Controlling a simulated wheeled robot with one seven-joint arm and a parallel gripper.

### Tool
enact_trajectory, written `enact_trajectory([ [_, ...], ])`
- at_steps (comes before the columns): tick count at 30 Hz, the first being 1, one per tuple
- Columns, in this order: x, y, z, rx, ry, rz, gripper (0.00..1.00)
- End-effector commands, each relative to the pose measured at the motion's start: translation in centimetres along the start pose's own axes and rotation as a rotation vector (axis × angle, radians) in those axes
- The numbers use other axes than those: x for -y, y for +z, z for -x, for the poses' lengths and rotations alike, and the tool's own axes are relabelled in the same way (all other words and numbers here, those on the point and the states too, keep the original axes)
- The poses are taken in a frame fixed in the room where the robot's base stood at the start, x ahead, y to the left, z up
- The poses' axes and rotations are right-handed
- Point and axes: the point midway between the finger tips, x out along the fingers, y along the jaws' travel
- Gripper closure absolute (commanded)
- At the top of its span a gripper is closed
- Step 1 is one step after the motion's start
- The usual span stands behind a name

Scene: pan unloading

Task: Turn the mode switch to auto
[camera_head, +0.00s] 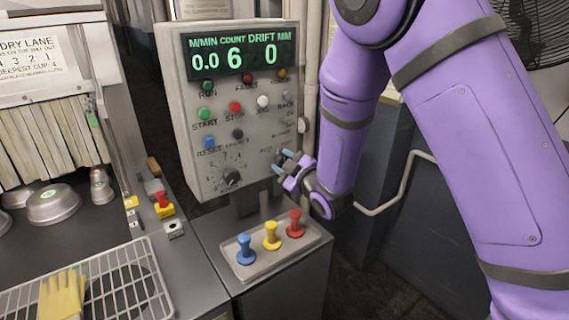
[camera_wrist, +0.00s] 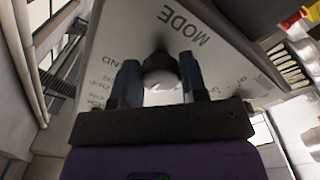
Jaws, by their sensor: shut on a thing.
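In the head view my gripper (camera_head: 283,164) is at the lower right of the light grey control panel (camera_head: 205,160), and the knob is largely hidden there. Part of the lettering around the knob shows, including "ND". I cannot tell which position the switch points to.
The panel's display (camera_head: 238,54) reads 0.0, 6 and 0. Buttons and a black rotary selector (camera_head: 231,176) lie left of my gripper. Below, a tray (camera_head: 262,266) holds blue, yellow and red knobbed pegs. A wire rack (camera_head: 112,282) with a yellow glove stands at lower left.

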Motion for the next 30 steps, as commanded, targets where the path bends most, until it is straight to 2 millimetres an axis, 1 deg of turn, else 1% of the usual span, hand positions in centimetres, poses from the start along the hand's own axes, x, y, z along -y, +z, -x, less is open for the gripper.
enact_trajectory([
  [9, 0.01, 0.0, 0.02, 0.0, -0.002, 0.301, 0.84],
  [18, -0.02, -0.02, 0.03, 0.0, -0.002, 0.565, 0.84],
  [24, -0.04, -0.03, 0.04, 0.0, -0.002, 0.698, 0.84],
  [30, -0.04, -0.05, 0.04, 0.0, -0.002, 0.781, 0.84],
])
